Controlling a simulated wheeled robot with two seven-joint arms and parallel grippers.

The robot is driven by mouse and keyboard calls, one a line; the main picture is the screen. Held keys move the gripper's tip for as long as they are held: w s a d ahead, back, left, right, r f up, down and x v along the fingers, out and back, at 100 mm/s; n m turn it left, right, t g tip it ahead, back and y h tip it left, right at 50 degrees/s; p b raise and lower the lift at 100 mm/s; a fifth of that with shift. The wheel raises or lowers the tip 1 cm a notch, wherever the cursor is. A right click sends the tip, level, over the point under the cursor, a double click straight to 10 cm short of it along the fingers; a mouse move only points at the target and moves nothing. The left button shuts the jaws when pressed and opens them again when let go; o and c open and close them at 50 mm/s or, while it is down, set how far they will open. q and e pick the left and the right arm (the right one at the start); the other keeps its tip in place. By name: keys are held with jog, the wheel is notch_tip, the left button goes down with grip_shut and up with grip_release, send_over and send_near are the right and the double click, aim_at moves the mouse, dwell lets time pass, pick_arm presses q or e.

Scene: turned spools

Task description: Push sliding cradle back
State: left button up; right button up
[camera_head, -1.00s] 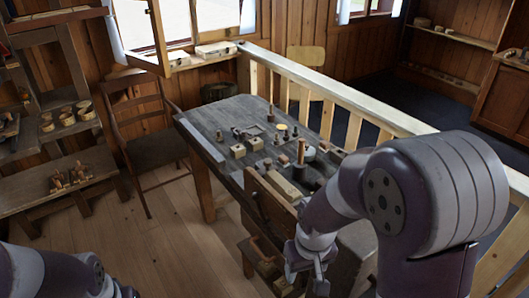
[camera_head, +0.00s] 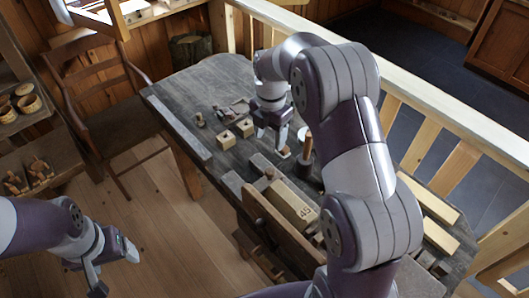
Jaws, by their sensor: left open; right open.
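My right gripper (camera_head: 273,143) is open, pointing down over the workbench, its fingers low above the top. A small orange-brown disc (camera_head: 284,153) is right beside its fingertips; I cannot tell if they touch. A dark cylinder with an upright wooden rod (camera_head: 306,150) stands just to the right. I cannot tell for sure which piece is the sliding cradle; two small pale blocks with holes, one nearer (camera_head: 226,140) and one farther (camera_head: 244,127), sit left of the gripper. My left gripper (camera_head: 116,268) is open and empty at lower left, away from the bench.
The grey workbench (camera_head: 190,90) carries small turned pieces (camera_head: 215,112) and a long pale block marked 45 (camera_head: 292,205) near its front vise board (camera_head: 275,222). A pale railing (camera_head: 420,105) runs behind. A chair (camera_head: 105,105) stands left. My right arm hides the bench's right part.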

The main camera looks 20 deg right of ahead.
jog(key=s+n, duration=0.1)
jog(key=s, duration=0.1)
send_over(270, 170)
notch_tip(270, 170, down, 6)
jog(key=shift+w+f, duration=0.1)
jog(key=shift+w, duration=0.05)
notch_tip(270, 170, down, 5)
jog(key=shift+r+p, duration=0.1)
jog(key=shift+p, duration=0.65)
jog(key=shift+s+f, duration=0.25)
jog(key=shift+f, duration=0.3)
jog(key=shift+w+f, duration=0.15)
jog(key=shift+w, duration=0.05)
pick_arm(q)
jog(key=shift+s+r, duration=0.5)
jog(key=shift+r, duration=0.4)
pick_arm(e)
grip_shut()
